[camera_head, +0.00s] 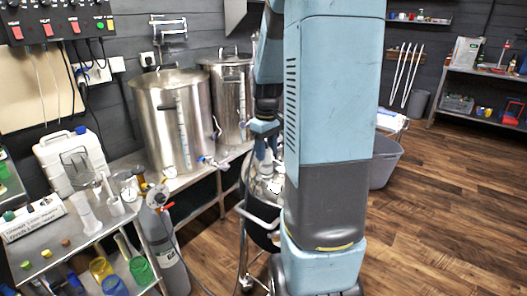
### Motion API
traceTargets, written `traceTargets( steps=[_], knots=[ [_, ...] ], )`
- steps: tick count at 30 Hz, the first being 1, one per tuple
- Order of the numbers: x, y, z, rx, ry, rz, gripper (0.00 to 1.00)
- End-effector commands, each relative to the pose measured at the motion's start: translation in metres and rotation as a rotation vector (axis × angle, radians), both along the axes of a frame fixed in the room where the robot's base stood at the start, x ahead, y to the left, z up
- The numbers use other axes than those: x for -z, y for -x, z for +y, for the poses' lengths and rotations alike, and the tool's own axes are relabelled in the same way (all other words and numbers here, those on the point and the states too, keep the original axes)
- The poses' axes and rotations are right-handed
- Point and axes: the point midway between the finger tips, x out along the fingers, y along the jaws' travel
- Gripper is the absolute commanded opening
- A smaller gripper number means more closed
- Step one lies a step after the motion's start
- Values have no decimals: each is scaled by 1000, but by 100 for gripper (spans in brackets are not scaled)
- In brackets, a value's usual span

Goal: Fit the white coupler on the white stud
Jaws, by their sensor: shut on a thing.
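My gripper (262,150) points down in the middle of the view, just left of my large blue arm link. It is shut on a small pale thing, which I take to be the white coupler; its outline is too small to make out. Below the gripper is a bright, silvery top with small fittings (275,186), partly hidden by my arm. I cannot pick out the white stud among these fittings. I cannot tell whether the held thing touches anything below.
Two steel kettles (172,118) stand on a bench at the left. A cluttered steel cart (60,240) is at front left. A metal trolley frame (243,255) stands below my gripper. A grey bin (384,165) is behind my arm. The wooden floor at right is clear.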

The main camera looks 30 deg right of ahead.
Motion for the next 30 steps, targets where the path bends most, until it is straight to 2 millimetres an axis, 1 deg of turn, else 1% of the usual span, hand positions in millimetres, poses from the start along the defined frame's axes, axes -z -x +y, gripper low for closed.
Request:
traceTargets(
  steps=[25, 26, 28, 30],
  knots=[
    [11, 0, 1, -1, -1, 1, 14],
    [11, -1, 1, -1, 0, 0, 48],
    [11, 0, 1, -2, 0, 0, 55],
    [11, 0, 1, -2, 0, 0, 56]
  ],
)
